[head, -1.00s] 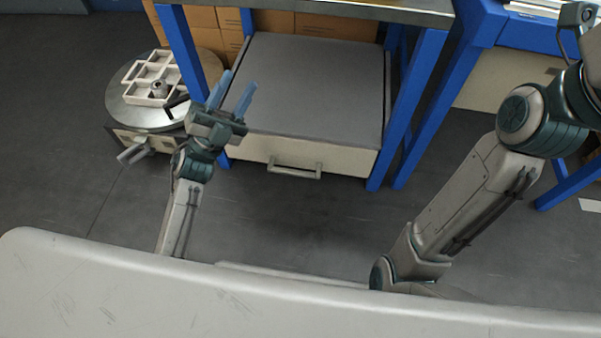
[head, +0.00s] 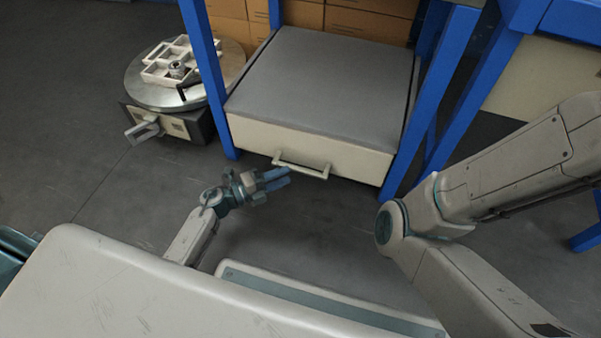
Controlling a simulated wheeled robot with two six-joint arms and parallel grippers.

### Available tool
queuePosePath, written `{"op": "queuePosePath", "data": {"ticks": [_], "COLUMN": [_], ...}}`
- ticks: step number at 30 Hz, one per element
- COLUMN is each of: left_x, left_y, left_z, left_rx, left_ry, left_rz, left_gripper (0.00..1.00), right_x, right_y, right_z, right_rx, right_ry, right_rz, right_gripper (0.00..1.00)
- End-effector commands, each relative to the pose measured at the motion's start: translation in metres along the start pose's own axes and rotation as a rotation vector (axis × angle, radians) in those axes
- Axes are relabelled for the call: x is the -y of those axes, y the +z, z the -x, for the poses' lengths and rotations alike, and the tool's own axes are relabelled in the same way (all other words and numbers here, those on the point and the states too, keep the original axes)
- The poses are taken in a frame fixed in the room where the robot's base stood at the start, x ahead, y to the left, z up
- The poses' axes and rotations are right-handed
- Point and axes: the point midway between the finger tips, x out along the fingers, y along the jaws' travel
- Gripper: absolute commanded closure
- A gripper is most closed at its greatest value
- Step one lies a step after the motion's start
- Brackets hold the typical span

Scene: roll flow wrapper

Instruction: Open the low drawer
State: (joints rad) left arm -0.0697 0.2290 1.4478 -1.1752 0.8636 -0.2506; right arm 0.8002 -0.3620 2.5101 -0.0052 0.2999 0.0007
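The low drawer (head: 345,157) has a cream front and sits beneath a grey top between blue table legs. Its front looks shut. A pale bar handle (head: 302,168) is fixed across the middle of the front. My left gripper (head: 287,177) is in the head view just below and in front of the handle, its blue fingers pointing right. The two fingers show a narrow gap with nothing between them. The fingertips look close to the handle, but I cannot tell if they touch it. My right arm runs out at the right edge, and its gripper is out of view.
A round metal turntable (head: 142,88) with a white divided tray (head: 166,58) stands at the left. Blue table legs (head: 208,80) flank the drawer. Cardboard boxes (head: 357,25) are behind it. The dark floor in front of the drawer is clear.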

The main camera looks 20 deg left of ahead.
Motion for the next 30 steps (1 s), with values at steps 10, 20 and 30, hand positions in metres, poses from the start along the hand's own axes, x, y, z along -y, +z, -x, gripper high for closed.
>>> {"op": "queuePosePath", "data": {"ticks": [10, 20, 30], "left_x": [-0.001, 0.001, 0.001], "left_y": [0.000, 0.000, 0.000], "left_z": [-0.054, -0.060, -0.060], "left_rx": [0.001, 0.001, 0.001], "left_ry": [-0.003, -0.001, -0.001], "left_rz": [0.001, 0.001, 0.001], "left_gripper": [0.64, 0.64, 1.00], "right_x": [-0.006, -0.007, -0.007], "right_y": [-0.011, -0.012, -0.012], "right_z": [0.022, 0.022, 0.022], "right_rx": [0.002, 0.003, 0.003], "right_ry": [0.001, 0.001, 0.001], "right_rz": [-0.002, -0.002, -0.002], "right_gripper": [0.64, 0.64, 0.64]}}
